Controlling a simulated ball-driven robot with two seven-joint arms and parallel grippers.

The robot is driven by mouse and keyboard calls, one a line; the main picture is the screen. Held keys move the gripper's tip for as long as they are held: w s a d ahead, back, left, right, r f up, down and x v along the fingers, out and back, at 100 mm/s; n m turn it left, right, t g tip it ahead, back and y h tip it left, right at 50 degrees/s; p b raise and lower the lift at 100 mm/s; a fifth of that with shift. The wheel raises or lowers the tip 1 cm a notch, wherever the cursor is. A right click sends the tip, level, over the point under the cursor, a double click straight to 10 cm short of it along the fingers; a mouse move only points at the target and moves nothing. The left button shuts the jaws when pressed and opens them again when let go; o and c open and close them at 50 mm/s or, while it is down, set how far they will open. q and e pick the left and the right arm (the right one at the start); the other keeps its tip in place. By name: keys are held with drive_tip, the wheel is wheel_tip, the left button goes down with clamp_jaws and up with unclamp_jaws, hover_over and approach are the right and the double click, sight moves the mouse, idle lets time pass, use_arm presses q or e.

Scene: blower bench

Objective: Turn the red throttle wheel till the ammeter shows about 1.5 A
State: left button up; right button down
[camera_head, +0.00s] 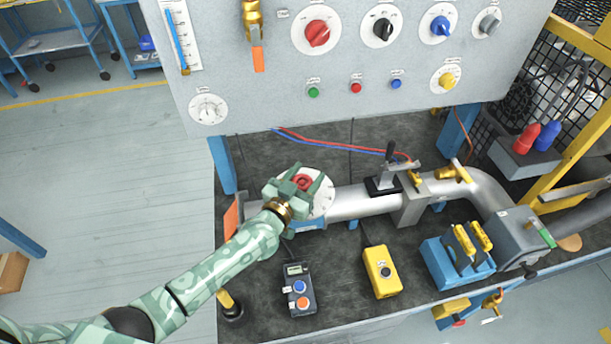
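The red throttle wheel (303,182) shows as a small red patch between the fingers of my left gripper (300,179), in front of a round white dial plate (324,200) at the left end of the silver pipe. My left gripper is at the wheel and hides most of it; whether the fingers are closed on the wheel cannot be told. A round white dial (207,108) sits at the panel's lower left; its marks are too small to read, and I cannot tell if it is the ammeter. My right gripper is out of view.
The grey panel (270,88) above carries knobs, including a red one (318,33). On the dark bench stand a grey box with a small display (299,288), a yellow box (382,272) and a blue holder (455,264).

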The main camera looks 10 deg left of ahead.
use_arm(q)
drive_tip(key=n+y+p, duration=0.2)
drive_tip(key=p, duration=0.1)
drive_tip(key=shift+r+t+y, duration=0.3)
drive_tip(key=shift+r+y, duration=0.05)
drive_tip(key=shift+y, duration=0.05)
drive_tip(key=shift+a+f+n+y, duration=0.15)
drive_tip(key=shift+n+y, duration=0.15)
drive_tip(key=shift+y, duration=0.25)
drive_tip(key=shift+a+f+n+y, duration=0.15)
drive_tip(key=shift+n+y, duration=0.15)
drive_tip(key=shift+y, duration=0.25)
drive_tip(key=o, duration=1)
drive_tip(key=shift+d, duration=0.1)
drive_tip(key=s+p, duration=0.1)
drive_tip(key=s, duration=1)
drive_tip(key=s+a+p, duration=0.1)
drive_tip(key=s, duration=0.4)
drive_tip(key=shift+s+a+f+p, duration=0.1)
drive_tip(key=shift+s+p, duration=0.05)
drive_tip(key=shift+p, duration=0.15)
